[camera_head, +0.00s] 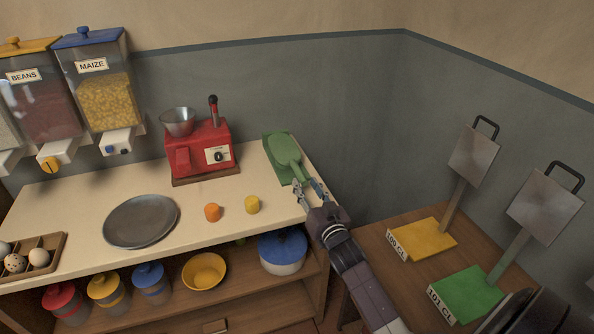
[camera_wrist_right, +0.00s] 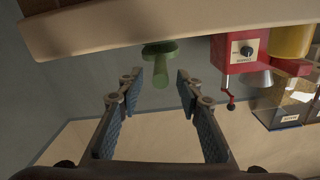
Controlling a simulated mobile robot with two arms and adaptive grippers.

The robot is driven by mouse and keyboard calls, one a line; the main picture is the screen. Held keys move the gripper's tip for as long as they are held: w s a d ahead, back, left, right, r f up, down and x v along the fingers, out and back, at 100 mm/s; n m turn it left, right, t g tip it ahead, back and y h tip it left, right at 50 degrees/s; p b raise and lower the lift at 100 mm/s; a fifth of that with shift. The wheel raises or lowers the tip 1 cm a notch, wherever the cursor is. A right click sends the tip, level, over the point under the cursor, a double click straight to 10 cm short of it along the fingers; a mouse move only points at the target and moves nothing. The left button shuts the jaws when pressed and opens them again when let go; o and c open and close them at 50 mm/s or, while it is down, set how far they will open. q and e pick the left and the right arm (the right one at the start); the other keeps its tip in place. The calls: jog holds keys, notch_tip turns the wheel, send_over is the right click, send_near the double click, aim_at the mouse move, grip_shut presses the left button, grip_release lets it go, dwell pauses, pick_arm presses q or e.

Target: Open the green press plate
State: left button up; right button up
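A green press (camera_head: 280,150) lies at the right end of the cream counter, with a rounded green plate and a handle toward the front. My right gripper (camera_head: 309,190) is just in front of it, at the counter's right edge, open and empty. In the right wrist view the green handle (camera_wrist_right: 158,62) shows beyond and between the spread fingertips (camera_wrist_right: 159,85), with no visible contact. Another green base (camera_head: 466,294), labelled 101 CL, stands on the right table with a square metal plate (camera_head: 544,205) raised on a post. My left gripper is not in view.
A red machine (camera_head: 204,147) with a metal bowl stands left of the press. An orange piece (camera_head: 212,212), a yellow piece (camera_head: 252,204) and a grey plate (camera_head: 141,220) lie on the counter. A yellow base (camera_head: 424,240) stands on the right table. A wall rises behind.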

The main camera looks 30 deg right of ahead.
aim_at(300, 172)
jog(key=x, duration=0.5)
jog(key=shift+w+r, duration=0.1)
jog(key=shift+w, duration=0.3)
jog(key=shift+w+d, duration=0.15)
jog(key=shift+w, duration=0.2)
jog(key=c, duration=0.8)
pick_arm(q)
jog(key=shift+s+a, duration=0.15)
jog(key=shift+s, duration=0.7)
pick_arm(e)
grip_shut()
